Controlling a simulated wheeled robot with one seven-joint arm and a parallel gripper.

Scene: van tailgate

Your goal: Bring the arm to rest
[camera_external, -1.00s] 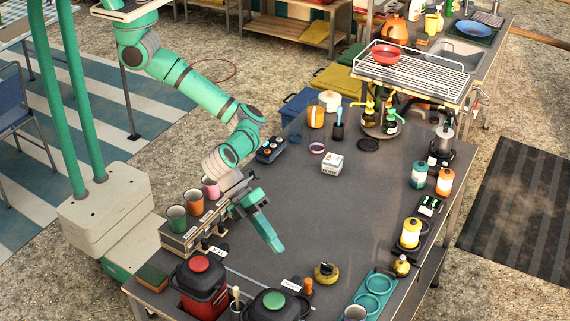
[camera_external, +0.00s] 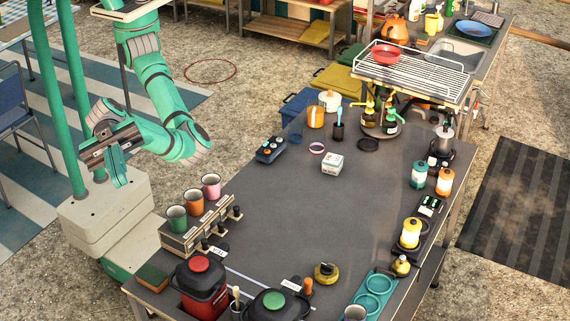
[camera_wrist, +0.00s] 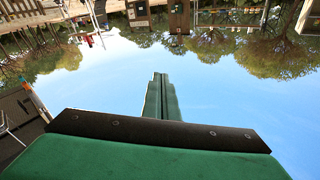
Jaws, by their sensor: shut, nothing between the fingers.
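My gripper (camera_external: 119,172) is drawn back over my own base at the left of the external view, clear of the table. Its green fingers are together with nothing between them. In the wrist view the closed fingers (camera_wrist: 162,100) stand against open sky, with trees and buildings upside down along the top. My arm is folded, with its elbow at the right and the wrist turned back to the left.
The grey worktable (camera_external: 280,205) is right of my arm. Its near left corner holds a cup rack (camera_external: 185,240) with three cups, and a red-lidded container (camera_external: 200,285). A blue chair (camera_external: 18,110) stands at the far left.

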